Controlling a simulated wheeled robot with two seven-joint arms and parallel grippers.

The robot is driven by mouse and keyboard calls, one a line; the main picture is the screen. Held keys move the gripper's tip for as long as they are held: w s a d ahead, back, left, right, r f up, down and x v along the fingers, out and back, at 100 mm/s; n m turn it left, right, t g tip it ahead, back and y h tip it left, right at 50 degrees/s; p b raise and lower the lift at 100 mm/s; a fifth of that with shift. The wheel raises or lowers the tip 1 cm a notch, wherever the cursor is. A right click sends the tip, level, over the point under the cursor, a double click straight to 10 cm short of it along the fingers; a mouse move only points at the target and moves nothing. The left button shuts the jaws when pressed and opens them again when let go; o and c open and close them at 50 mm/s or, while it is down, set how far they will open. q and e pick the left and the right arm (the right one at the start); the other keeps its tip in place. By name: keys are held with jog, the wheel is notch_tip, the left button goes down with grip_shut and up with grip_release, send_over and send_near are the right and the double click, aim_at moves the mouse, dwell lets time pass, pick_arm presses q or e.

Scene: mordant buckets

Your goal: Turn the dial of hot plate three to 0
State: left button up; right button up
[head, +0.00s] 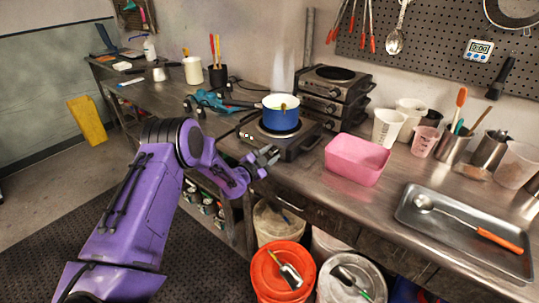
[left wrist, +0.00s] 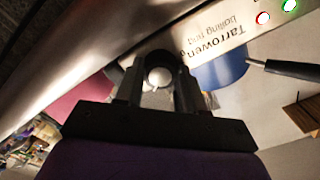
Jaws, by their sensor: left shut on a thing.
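A hot plate (head: 304,138) stands at the front edge of the steel bench, with a blue pot (head: 281,113) on its ring. My left gripper (head: 266,157) is at the front face of this hot plate. The front label (left wrist: 219,41) reads "Tarrowen boiling ring", upside down, beside a red and a green light. The plate's number and the dial's setting cannot be read. My right gripper is not in view.
More hot plates (head: 333,95) are stacked behind. A pink tub (head: 357,159) stands close on the right, and a metal tray (head: 460,254) lies farther right. Blue-green goggles or tool (head: 213,101) lie to the left. Orange (head: 262,276) and white buckets stand below the bench edge.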

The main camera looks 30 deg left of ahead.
pick_arm(q)
jog(key=shift+n, duration=0.3)
jog(key=n+b, duration=0.1)
jog(key=n, duration=0.1)
jog(key=shift+f+n, duration=0.1)
jog(key=shift+n, duration=0.3)
jog(key=n+b, duration=0.1)
jog(key=n, duration=0.2)
jog(key=shift+n, duration=0.3)
jog(key=n+b, duration=0.1)
jog(key=n, duration=0.2)
jog(key=shift+a+n, duration=0.1)
jog(key=shift+n, duration=0.2)
jog(key=n, duration=0.4)
jog(key=shift+n, duration=0.3)
jog(key=n, duration=0.3)
jog(key=shift+n+b, duration=0.3)
jog(key=n, duration=0.3)
jog(key=shift+a+n, duration=0.1)
jog(key=shift+n, duration=0.2)
jog(key=n, duration=0.6)
jog(key=shift+n, duration=0.3)
